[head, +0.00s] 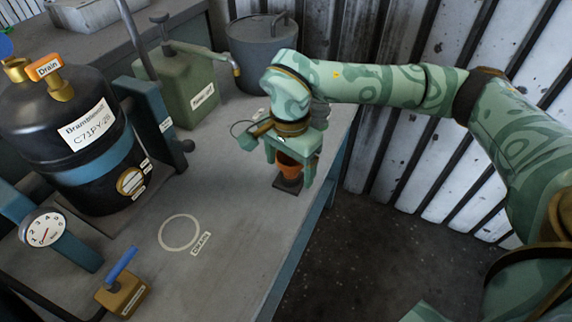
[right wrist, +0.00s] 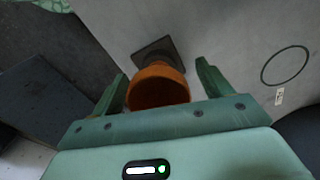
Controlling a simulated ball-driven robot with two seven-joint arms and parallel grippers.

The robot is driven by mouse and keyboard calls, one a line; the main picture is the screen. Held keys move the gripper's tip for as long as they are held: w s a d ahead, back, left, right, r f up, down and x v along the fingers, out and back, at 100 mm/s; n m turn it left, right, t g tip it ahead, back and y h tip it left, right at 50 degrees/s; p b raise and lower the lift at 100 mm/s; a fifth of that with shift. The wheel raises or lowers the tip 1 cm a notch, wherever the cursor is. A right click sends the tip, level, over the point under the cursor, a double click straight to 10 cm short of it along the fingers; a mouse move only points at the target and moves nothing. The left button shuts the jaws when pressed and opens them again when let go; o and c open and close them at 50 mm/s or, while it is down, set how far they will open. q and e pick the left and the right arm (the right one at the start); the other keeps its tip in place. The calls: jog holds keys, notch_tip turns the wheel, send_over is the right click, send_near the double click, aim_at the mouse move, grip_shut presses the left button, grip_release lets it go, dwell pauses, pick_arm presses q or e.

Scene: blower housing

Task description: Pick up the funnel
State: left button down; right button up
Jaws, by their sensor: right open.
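The orange funnel (head: 288,166) stands on a small dark square base (head: 287,185) near the right edge of the bench. In the right wrist view the funnel (right wrist: 158,88) shows its wide mouth toward the camera, with the dark base (right wrist: 158,52) beyond it. My right gripper (head: 292,180) is open above the bench, its two fingers on either side of the funnel. In the right wrist view the fingers of my right gripper (right wrist: 163,85) flank the funnel, with a visible gap at the right finger. My left gripper is not in view.
A black tank (head: 70,125) with an orange drain cap stands at left. A green pump can (head: 190,90) and a grey lidded bucket (head: 262,50) stand behind. A marked ring (head: 179,232) lies on bare bench. A valve block (head: 123,293) is at front left.

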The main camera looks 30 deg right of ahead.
jog(key=shift+s, duration=0.1)
jog(key=c, duration=0.8)
jog(key=shift+c, duration=0.2)
